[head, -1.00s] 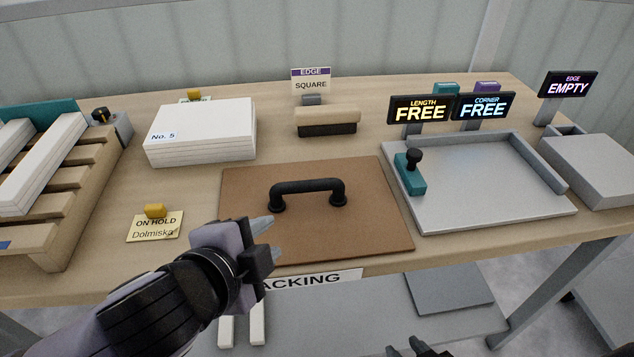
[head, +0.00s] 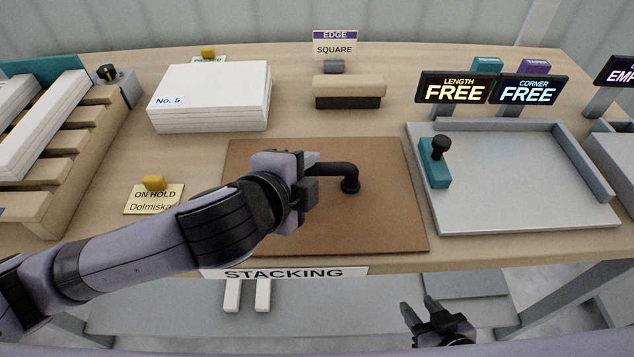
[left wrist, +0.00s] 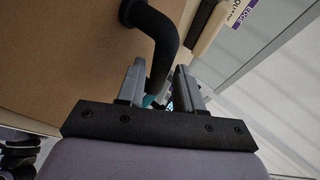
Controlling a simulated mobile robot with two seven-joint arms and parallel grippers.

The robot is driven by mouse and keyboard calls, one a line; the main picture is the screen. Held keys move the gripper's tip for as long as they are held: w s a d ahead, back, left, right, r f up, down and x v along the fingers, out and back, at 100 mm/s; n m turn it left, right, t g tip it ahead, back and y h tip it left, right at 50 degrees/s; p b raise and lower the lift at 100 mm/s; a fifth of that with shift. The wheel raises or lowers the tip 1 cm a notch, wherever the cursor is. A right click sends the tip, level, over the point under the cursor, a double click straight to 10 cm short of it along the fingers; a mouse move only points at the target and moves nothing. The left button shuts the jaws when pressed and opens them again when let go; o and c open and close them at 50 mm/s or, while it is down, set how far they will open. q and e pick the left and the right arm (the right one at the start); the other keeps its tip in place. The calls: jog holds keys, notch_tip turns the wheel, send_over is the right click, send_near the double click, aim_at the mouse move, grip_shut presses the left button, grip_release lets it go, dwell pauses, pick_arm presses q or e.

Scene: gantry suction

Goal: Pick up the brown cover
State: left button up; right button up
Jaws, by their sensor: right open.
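The brown cover (head: 385,215) lies flat on the table, a square board with a black arched handle (head: 345,172) on top. My left gripper (head: 312,176) is at the handle and hides its left part in the head view. In the left wrist view, the handle (left wrist: 165,40) runs down between the two grey fingers (left wrist: 160,88), with a gap showing beside it, so the jaws look open around it. My right gripper (head: 420,311) is open and empty, low in front of the table edge.
A white stack marked No. 5 (head: 215,97) stands behind the cover at left, a beige-topped block (head: 349,90) behind it. A grey tray (head: 520,215) with a teal stop (head: 436,172) lies close at right. A slatted rack (head: 60,150) is far left. An ON HOLD card (head: 153,200) lies nearby.

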pick_arm(q)
jog(key=shift+x, duration=1.4)
grip_shut()
jog(key=shift+r, duration=0.1)
jog(key=shift+r, duration=0.1)
